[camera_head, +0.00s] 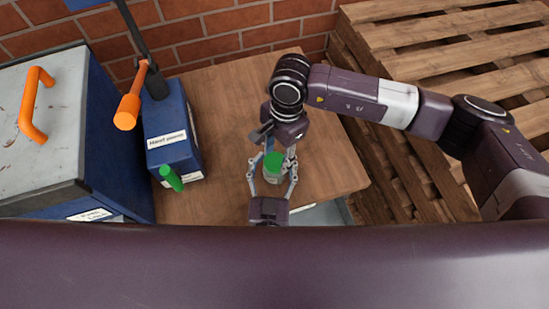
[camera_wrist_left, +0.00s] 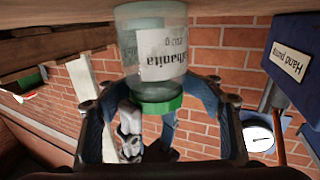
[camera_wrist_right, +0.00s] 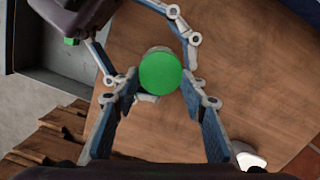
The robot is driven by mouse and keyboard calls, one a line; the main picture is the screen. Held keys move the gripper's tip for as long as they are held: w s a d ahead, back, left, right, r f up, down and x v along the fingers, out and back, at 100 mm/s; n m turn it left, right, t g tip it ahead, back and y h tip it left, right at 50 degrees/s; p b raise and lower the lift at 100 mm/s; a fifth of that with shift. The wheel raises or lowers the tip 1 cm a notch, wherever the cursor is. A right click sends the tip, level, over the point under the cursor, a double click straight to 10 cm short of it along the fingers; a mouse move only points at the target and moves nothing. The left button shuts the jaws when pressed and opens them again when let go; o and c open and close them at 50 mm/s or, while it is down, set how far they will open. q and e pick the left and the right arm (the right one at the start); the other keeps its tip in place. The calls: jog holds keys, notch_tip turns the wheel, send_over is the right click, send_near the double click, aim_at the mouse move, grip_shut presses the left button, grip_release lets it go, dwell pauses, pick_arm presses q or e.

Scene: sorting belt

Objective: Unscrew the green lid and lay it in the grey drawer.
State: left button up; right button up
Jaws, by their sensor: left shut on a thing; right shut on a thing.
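The glass jar (camera_wrist_left: 150,42) with a printed white label stands in front of me, its green lid (camera_head: 273,159) on top. The lid also shows from above in the right wrist view (camera_wrist_right: 161,73). My left gripper (camera_head: 273,180) is shut on the jar body from the near side. My right gripper (camera_wrist_right: 163,85) reaches in from the far side and is shut on the green lid. I cannot tell how far the lid is turned. The grey drawer (camera_wrist_right: 60,80) is partly visible beside the table; my body hides most of it in the head view.
A blue hand pump (camera_head: 172,125) with an orange-gripped lever and a green handle stands left of the jar. A blue cabinet (camera_head: 45,120) with an orange handle is at far left. Wooden pallets (camera_head: 450,40) are stacked at right. The wooden tabletop (camera_head: 220,100) around the jar is mostly clear.

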jog(key=n, duration=0.3)
jog(key=shift+s+a, duration=0.35)
jog(key=shift+a, duration=0.05)
jog(key=shift+r, duration=0.1)
jog(key=shift+c, duration=0.3)
jog(key=shift+w, duration=0.15)
jog(key=shift+n, duration=0.4)
jog(key=n, duration=0.3)
jog(key=shift+w+n+g+h, duration=0.2)
jog(key=shift+n+g+h, duration=0.1)
jog(key=shift+n, duration=0.1)
jog(key=o, duration=1.5)
jog(key=shift+s+r, duration=0.1)
jog(key=shift+r, duration=0.05)
